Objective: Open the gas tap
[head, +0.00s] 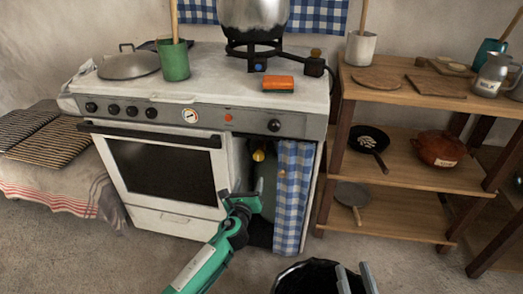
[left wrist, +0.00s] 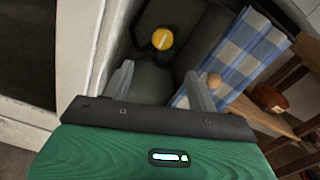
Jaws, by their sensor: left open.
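The yellow gas tap (head: 258,155) is in the dark compartment at the right of the stove, above a grey-green gas cylinder (head: 267,191). In the left wrist view the yellow tap (left wrist: 162,38) shows ahead of the fingers, with the cylinder (left wrist: 150,82) below it. My left gripper (head: 243,187) is open and empty at the compartment's opening, in front of and below the tap, apart from it. My right gripper (head: 356,279) is at the bottom edge of the head view, its two grey fingers apart with nothing seen between them.
A blue checked curtain (head: 292,195) hangs at the compartment's right side; in the left wrist view it (left wrist: 238,52) is close to the right finger. The white stove (head: 128,197) stands left. A wooden shelf (head: 410,185) is right. A black bin-like object (head: 308,278) is on the floor.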

